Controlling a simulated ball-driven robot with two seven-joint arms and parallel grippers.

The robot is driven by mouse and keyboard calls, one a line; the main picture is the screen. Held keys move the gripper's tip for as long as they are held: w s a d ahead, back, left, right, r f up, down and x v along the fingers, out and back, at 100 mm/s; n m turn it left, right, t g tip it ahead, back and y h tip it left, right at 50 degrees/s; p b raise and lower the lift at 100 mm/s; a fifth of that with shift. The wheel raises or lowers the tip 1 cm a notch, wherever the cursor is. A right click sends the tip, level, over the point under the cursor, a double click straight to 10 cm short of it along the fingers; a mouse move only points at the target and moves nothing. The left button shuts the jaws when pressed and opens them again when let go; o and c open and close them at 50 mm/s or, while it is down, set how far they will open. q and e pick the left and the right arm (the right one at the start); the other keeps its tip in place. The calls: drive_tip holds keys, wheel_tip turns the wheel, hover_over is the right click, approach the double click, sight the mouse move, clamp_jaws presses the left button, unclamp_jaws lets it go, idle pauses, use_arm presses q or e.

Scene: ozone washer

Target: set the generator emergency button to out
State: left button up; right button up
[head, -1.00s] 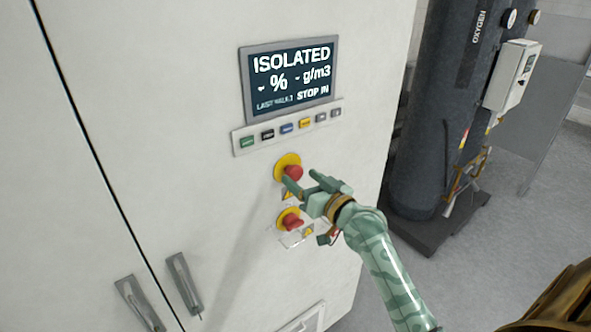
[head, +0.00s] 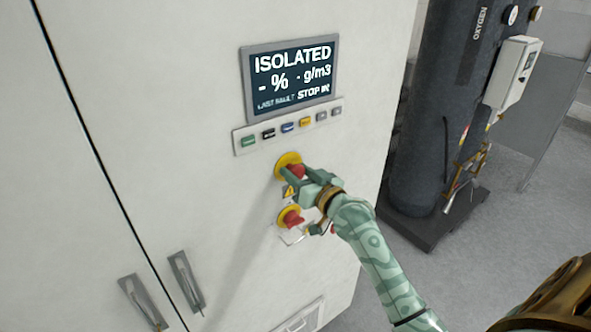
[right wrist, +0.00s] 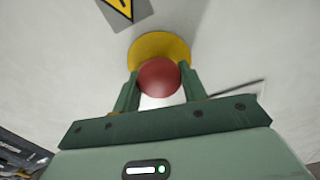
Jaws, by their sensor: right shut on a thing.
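The generator emergency button is a red mushroom head (head: 296,170) on a round yellow plate (head: 284,160), on the white cabinet front below the display. My right gripper (head: 300,175) is at it, its fingers on either side of the red head and partly covering it. In the right wrist view the red button (right wrist: 159,76) sits between the two fingers of the right gripper (right wrist: 160,84), which are shut on it, with the yellow plate (right wrist: 160,48) behind. The display (head: 291,78) reads ISOLATED and STOP IN. My left gripper is not in view.
A red handle on a yellow plate (head: 285,212) is just below the gripper. A row of small coloured buttons (head: 288,127) runs under the display. Cabinet door handles (head: 186,281) are at lower left. A dark oxygen tank (head: 430,110) stands to the right, with open floor before it.

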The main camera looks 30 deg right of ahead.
drive_tip(key=shift+s, duration=0.25)
drive_tip(key=o, duration=1.4)
drive_tip(key=shift+s+d+b, duration=0.2)
drive_tip(key=shift+s+b, duration=0.3)
drive_tip(key=shift+s, duration=2.2)
drive_tip(key=shift+s+d+b, duration=0.25)
drive_tip(key=shift+s+b, duration=0.25)
drive_tip(key=shift+s, duration=2.25)
drive_tip(key=shift+s+d+b, duration=0.2)
drive_tip(key=shift+s+b, duration=0.3)
drive_tip(key=shift+s, duration=2.2)
